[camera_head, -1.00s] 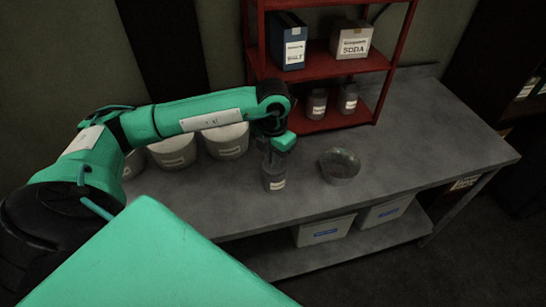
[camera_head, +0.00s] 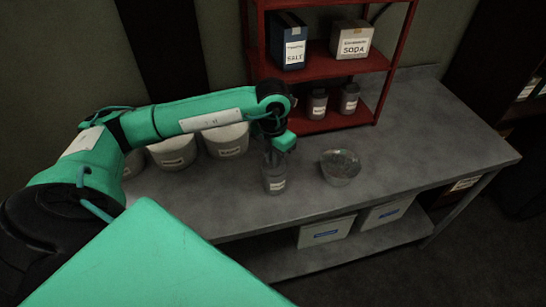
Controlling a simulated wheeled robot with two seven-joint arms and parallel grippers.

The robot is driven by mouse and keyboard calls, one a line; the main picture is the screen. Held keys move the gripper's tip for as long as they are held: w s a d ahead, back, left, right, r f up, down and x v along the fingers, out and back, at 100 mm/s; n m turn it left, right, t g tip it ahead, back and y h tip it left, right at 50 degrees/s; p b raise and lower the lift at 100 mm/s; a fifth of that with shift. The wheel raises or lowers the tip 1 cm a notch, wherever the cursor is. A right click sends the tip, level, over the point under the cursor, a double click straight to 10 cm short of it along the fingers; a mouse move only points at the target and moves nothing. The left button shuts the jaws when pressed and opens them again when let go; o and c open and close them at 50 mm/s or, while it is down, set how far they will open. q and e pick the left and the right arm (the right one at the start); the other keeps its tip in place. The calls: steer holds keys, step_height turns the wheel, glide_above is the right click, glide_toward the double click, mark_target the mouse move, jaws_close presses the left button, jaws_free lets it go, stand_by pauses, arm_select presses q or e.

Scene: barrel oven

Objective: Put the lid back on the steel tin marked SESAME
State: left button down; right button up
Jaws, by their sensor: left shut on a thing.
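A steel tin (camera_head: 274,182) with a pale label stands upright on the grey worktop, near its front edge; the label is too small to read. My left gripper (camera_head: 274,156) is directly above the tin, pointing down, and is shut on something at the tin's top. The held thing looks like the lid, but the gripper hides most of it. I cannot tell whether the lid touches the rim. My right gripper is not in view.
A round metal bowl (camera_head: 341,174) stands close to the right of the tin. White tubs (camera_head: 227,142) stand behind my left arm. A red shelf (camera_head: 335,121) holds boxes and two small tins (camera_head: 317,104). The worktop (camera_head: 440,130) is clear on the right.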

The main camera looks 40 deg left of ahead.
arm_select(q)
steer(key=shift+f, duration=0.1)
stand_by(0.4)
steer(key=shift+b, duration=0.35)
steer(key=shift+f, duration=0.1)
stand_by(0.6)
steer(key=c, duration=2)
jaws_free()
steer(key=o, duration=1.1)
steer(key=shift+c, duration=0.2)
